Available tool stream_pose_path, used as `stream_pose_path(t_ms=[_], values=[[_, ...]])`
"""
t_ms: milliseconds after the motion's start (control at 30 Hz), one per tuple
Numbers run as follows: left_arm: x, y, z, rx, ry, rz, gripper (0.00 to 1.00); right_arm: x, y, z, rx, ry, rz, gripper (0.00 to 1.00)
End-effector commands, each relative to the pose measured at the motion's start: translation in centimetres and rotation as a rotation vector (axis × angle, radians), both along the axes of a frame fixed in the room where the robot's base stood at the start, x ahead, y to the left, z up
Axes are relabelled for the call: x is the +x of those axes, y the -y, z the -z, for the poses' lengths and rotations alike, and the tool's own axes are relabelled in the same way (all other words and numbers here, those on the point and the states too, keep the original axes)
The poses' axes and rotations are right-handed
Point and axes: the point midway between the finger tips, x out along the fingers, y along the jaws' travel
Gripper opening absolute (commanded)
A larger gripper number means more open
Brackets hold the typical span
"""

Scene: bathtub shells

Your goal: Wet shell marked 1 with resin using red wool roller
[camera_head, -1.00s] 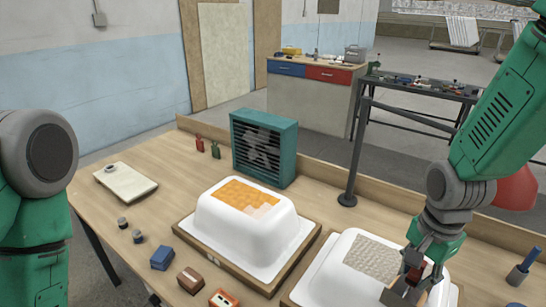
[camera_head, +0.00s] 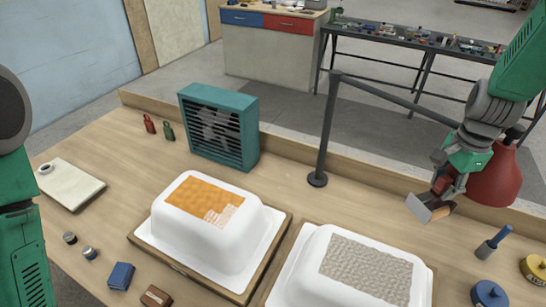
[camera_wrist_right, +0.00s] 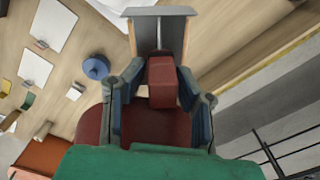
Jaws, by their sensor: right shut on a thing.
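Two white tub shells stand on wooden-edged boards. The left shell (camera_head: 235,248) has an orange patch with a pale corner on top. The right shell (camera_head: 318,292) has a grey woven mat (camera_head: 368,268) on top. I cannot read a number on either. My right gripper (camera_head: 447,188) is shut on a red-handled tool with a wide, pale grey head (camera_head: 428,208), held beyond the right shell and apart from it. In the right wrist view the gripper (camera_wrist_right: 161,95) grips the red handle. I cannot tell whether the tool is a roller. My left gripper is out of view.
A teal fan (camera_head: 218,128) stands behind the left shell. A red lamp (camera_head: 497,182) hangs from a post (camera_head: 325,130) near my right gripper. A blue-handled pot (camera_head: 487,248), blue tin (camera_head: 489,294) and yellow tin (camera_head: 536,268) stand at right. Small boxes (camera_head: 121,275) lie front left.

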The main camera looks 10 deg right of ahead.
Motion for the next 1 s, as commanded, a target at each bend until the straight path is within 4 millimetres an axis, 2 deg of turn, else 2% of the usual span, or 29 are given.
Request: stream_pose_path(t_ms=[100,1000], values=[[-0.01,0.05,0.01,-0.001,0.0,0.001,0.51,-0.15,0.7,0.04,-0.007,0.003,0.006,0.0],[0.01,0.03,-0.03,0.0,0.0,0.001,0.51,-0.71,0.77,0.4,-0.001,-0.01,0.009,0.0]])
